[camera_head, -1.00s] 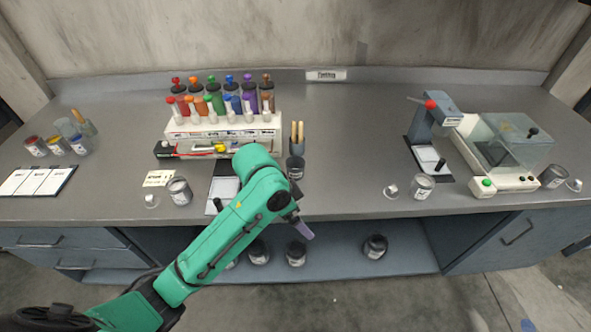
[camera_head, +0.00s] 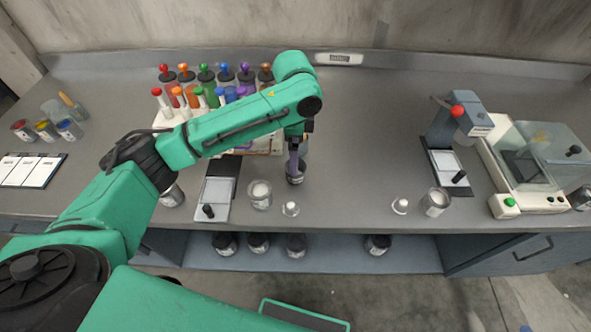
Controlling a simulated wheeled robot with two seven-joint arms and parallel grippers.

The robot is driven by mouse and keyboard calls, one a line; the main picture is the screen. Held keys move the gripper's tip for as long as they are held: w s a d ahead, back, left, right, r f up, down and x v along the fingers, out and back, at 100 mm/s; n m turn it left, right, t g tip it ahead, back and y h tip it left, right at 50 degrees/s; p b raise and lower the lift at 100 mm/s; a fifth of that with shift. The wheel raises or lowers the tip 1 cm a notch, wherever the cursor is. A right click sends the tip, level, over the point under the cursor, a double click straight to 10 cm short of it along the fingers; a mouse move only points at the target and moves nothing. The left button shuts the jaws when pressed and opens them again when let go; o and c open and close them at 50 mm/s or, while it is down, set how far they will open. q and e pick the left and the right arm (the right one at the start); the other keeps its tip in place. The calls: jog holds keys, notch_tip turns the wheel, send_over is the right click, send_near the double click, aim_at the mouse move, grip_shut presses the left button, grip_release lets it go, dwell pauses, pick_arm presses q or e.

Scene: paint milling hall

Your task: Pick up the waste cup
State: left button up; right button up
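A small dark cup (camera_head: 295,178) with a pale label stands on the bench right of the bottle rack. It may be the waste cup, but its label is too small to read. My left gripper (camera_head: 294,160) points down at this cup, its fingers over or at the rim. I cannot tell whether the fingers touch the cup, or whether they are open or shut. My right gripper is not in view.
A clear jar (camera_head: 260,200) and a small white-topped piece (camera_head: 291,209) stand close to the cup. A rack (camera_head: 168,122) of coloured bottles is partly behind my arm.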

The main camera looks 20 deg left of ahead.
pick_arm(q)
jog(key=f+p, duration=0.1)
jog(key=f, duration=0.2)
jog(key=w+f, duration=0.1)
jog(key=f, duration=0.3)
jog(key=shift+w+f+p, duration=0.2)
jog(key=shift+f+p, duration=0.05)
jog(key=shift+p, duration=0.15)
jog(key=shift+s+f, duration=0.1)
jog(key=shift+f, duration=0.15)
jog(key=shift+c, duration=0.3)
jog(key=c, duration=1.3)
jog(key=shift+o, duration=0.2)
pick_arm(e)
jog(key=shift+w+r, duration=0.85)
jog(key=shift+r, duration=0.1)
pick_arm(q)
jog(key=shift+r, duration=0.15)
